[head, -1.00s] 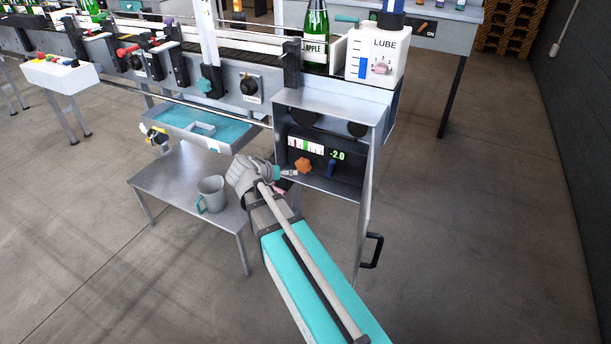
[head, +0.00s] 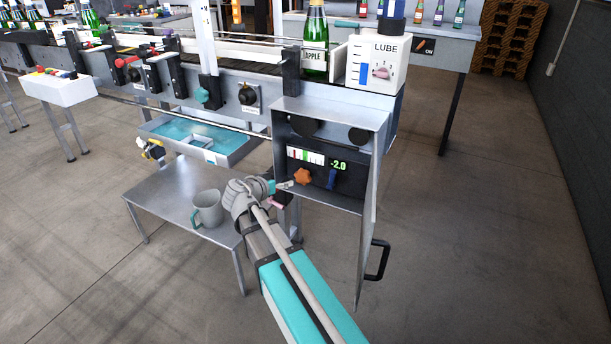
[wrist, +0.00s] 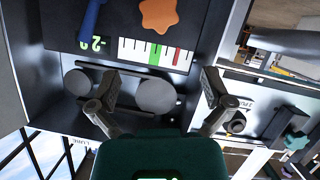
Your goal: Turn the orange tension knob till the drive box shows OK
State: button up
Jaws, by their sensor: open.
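The orange tension knob (head: 302,176) is on the dark panel inside the open drive box (head: 377,117). It also shows at the top of the wrist view (wrist: 158,14). The green display (head: 338,165) reads -2.0, with no OK showing. Left of it is a white gauge (head: 294,154) with green and red bands, also in the wrist view (wrist: 128,50). My gripper (head: 287,185) is just left of and below the knob in the head view. In the wrist view my gripper (wrist: 160,78) has its fingers wide apart, empty and not around the knob.
A blue lever (head: 332,178) sits just right of the knob. Two dark round parts, one of them a roller (wrist: 157,95), are inside the box. The box door with a black handle (head: 377,260) hangs open at right.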

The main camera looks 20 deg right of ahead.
aim_at(300, 176)
jog(key=b+x, duration=0.4)
jog(key=x, duration=0.8)
jog(key=shift+w+f, duration=0.1)
jog(key=shift+f, duration=0.05)
jog(key=shift+b+x, duration=0.5)
jog(key=shift+x, duration=0.35)
